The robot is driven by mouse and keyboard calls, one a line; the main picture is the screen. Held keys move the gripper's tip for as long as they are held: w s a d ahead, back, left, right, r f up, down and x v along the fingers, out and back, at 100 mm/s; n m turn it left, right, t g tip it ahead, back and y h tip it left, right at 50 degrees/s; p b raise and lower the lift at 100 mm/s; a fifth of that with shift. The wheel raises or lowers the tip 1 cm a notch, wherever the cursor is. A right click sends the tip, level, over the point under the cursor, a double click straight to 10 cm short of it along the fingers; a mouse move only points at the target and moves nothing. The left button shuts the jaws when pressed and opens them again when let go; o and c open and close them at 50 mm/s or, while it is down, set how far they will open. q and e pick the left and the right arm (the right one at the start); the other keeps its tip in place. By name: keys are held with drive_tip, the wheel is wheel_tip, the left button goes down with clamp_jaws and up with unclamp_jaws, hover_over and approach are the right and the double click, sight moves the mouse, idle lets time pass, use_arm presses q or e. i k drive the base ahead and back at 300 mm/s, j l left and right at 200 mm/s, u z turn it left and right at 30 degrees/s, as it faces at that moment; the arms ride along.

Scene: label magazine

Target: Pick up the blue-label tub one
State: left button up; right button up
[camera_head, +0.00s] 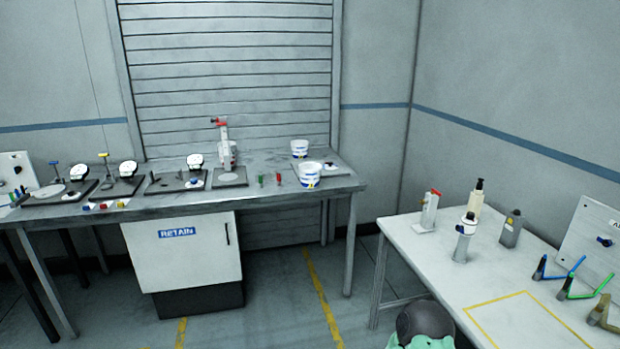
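Two white tubs with blue labels stand at the right end of the long grey bench. The nearer tub (310,176) is close to the bench's front right part and shows a little yellow by its label. The farther tub (299,149) stands behind it, toward the wall. Both look upright; the print on their labels is too small to read.
The grey bench (262,194) also bears a red-topped press-like device (223,150) and several dark plates with dials at left. A cabinet marked RETAIN (180,262) is below. A white table (420,258) with bottles and coloured-handled tools stands at right. Floor between is partly clear.

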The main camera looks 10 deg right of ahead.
sight(309, 172)
drive_tip(key=i+l+u, duration=0.25)
drive_tip(key=i+l, duration=0.2)
drive_tip(key=i, duration=0.25)
drive_tip(key=i+l+u, duration=0.2)
drive_tip(key=i+l, duration=0.35)
drive_tip(key=i, duration=0.05)
